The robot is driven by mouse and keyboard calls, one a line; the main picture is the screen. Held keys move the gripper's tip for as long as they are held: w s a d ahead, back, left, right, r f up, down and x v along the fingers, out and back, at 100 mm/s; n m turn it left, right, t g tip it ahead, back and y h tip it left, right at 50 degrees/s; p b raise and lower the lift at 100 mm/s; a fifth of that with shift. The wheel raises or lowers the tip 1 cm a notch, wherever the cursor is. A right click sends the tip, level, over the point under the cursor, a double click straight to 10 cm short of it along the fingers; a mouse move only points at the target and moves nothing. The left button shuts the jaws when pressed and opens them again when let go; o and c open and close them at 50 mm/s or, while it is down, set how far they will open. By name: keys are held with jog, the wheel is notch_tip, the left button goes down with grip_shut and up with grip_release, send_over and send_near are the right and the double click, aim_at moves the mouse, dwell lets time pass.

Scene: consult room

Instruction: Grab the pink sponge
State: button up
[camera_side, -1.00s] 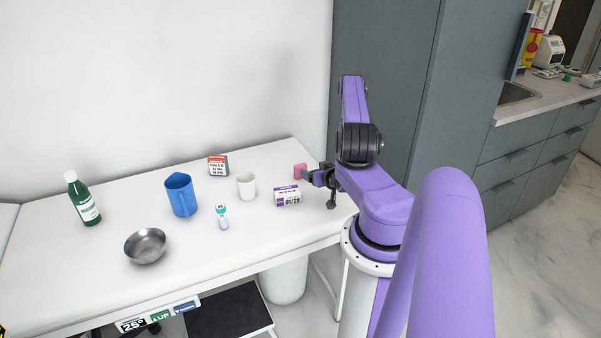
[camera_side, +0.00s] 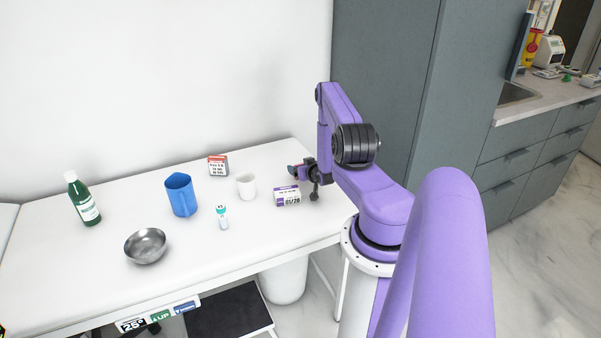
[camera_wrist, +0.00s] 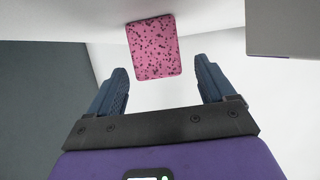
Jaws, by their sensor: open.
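The pink sponge (camera_wrist: 154,47) with dark specks shows in the wrist view, just beyond and between my two fingertips. My gripper (camera_wrist: 158,76) is open, its dark blue fingers spread wider than the sponge, with nothing clearly held. In the side view my gripper (camera_side: 294,172) is low over the right end of the table. There it hides nearly all of the sponge. I cannot tell whether a finger touches it.
A white box with purple print (camera_side: 287,196) lies close to my gripper. A white cup (camera_side: 246,186), red-topped box (camera_side: 218,166), blue jug (camera_side: 181,195), small bottle (camera_side: 222,217), metal bowl (camera_side: 146,246) and green bottle (camera_side: 83,199) stand farther left. A grey cabinet (camera_side: 385,90) stands behind.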

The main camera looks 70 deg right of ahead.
jog(key=shift+x, duration=0.85)
jog(key=shift+s, duration=0.1)
jog(key=c, duration=1)
jog(key=shift+c, duration=0.2)
